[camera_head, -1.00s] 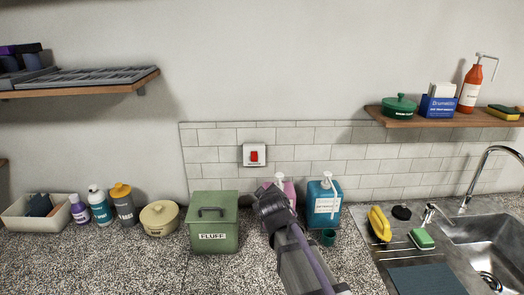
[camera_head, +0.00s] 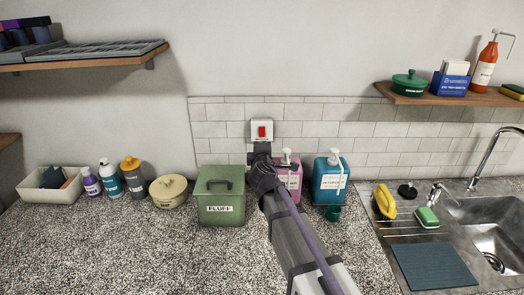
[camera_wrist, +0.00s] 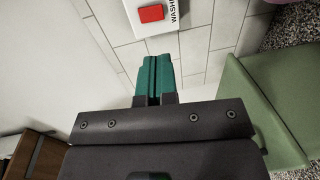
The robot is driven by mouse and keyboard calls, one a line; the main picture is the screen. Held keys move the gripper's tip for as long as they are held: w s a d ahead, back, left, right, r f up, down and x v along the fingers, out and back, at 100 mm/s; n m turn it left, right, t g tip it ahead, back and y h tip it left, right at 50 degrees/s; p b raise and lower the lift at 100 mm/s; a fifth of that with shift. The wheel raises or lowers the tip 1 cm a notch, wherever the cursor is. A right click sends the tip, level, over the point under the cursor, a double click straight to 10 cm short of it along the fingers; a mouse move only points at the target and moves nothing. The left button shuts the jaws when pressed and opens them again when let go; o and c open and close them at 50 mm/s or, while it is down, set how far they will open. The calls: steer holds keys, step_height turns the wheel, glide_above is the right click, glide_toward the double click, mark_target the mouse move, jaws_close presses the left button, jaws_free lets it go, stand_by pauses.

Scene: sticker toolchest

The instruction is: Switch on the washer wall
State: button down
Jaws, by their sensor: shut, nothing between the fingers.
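The washer wall switch is a white plate (camera_head: 262,142) with a red rocker (camera_head: 262,131), set in the tiled wall. In the wrist view the red rocker (camera_wrist: 151,13) and part of the label reading "WASH" show at the top. My gripper (camera_head: 260,150) is just below the switch in the head view and hides the plate's lower edge. In the wrist view my gripper's green fingers (camera_wrist: 154,75) are shut with nothing between them, pointing toward the wall below the switch plate. A small gap to the plate shows there. I cannot tell which way the rocker is tipped.
A green FLUFF bin (camera_head: 220,205) stands to the left of my arm. A pink bottle (camera_head: 291,178) and a blue bottle (camera_head: 331,180) stand close on the right. The sink (camera_head: 490,235) is far right, and shelves hang on both sides.

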steer(key=w, duration=0.3)
steer(key=w+f+b, duration=0.1)
steer(key=w, duration=0.7)
steer(key=shift+w+d+f, duration=0.2)
steer(key=shift+d+f, duration=0.1)
steer(key=shift+d, duration=0.05)
steer(key=shift+w+f+b, duration=0.2)
steer(key=shift+w+b, duration=0.15)
steer(key=shift+b, duration=0.05)
steer(key=shift+s+r, duration=0.15)
steer(key=shift+s, duration=0.05)
steer(key=p, duration=0.2)
glide_toward(262, 136)
steer(key=s, duration=0.3)
steer(key=shift+a+r, duration=0.1)
steer(key=shift+r, duration=0.15)
